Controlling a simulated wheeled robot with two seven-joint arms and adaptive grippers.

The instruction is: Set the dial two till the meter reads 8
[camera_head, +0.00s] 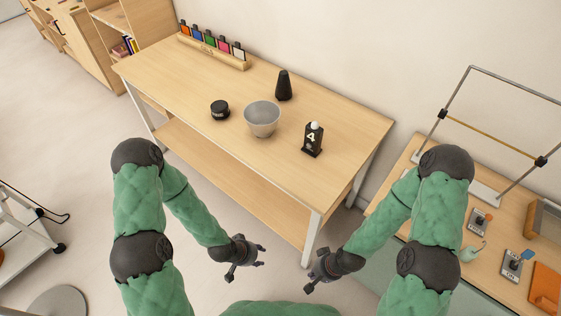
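A small black upright unit (312,140) with a white "4" on its face and a pale round top stands on the wooden table. It may be the meter; a small knob-like detail shows low on its front, too small to read. I cannot tell which thing is dial two. My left gripper (246,268) is open and empty, below and in front of the table's front edge in the picture. My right gripper (314,279) looks open and empty, near the table's front right leg. Both are well apart from the unit.
On the wooden table (180,85) are a grey bowl (262,119), a black tin (220,110), a dark cone (284,86) and a rack of coloured tags (212,50). A second table at right holds a metal frame (505,80) and small lever-like devices (512,264).

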